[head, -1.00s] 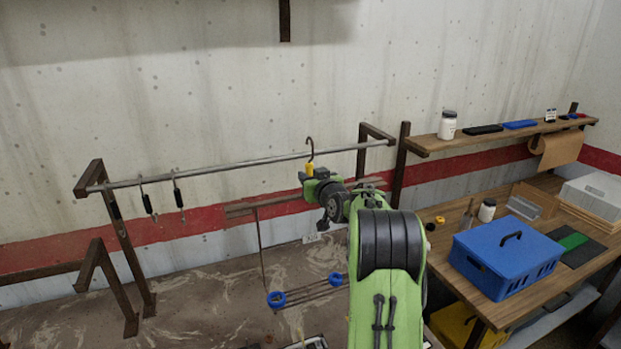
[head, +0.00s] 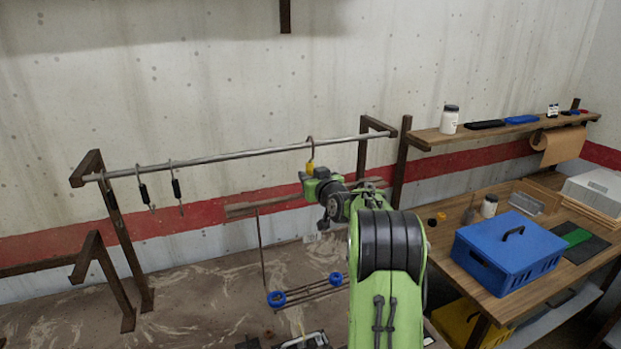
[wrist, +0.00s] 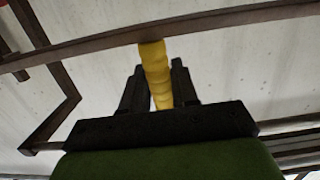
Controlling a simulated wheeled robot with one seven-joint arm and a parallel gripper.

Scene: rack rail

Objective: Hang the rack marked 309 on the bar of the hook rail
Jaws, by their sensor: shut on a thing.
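My gripper (head: 309,182) is shut on the yellow grip (head: 310,167) of a rack's hook. In the wrist view the yellow grip (wrist: 157,70) stands between the two dark fingers. The dark hook (head: 310,142) curves up at the bar (head: 240,154) of the hook rail. It overlaps the bar in the head view; I cannot tell whether it bears on it. The rack (head: 262,250) hangs below, with a wooden crosspiece, thin rods and blue rings. No number is legible.
Brown posts (head: 125,240) hold the bar.

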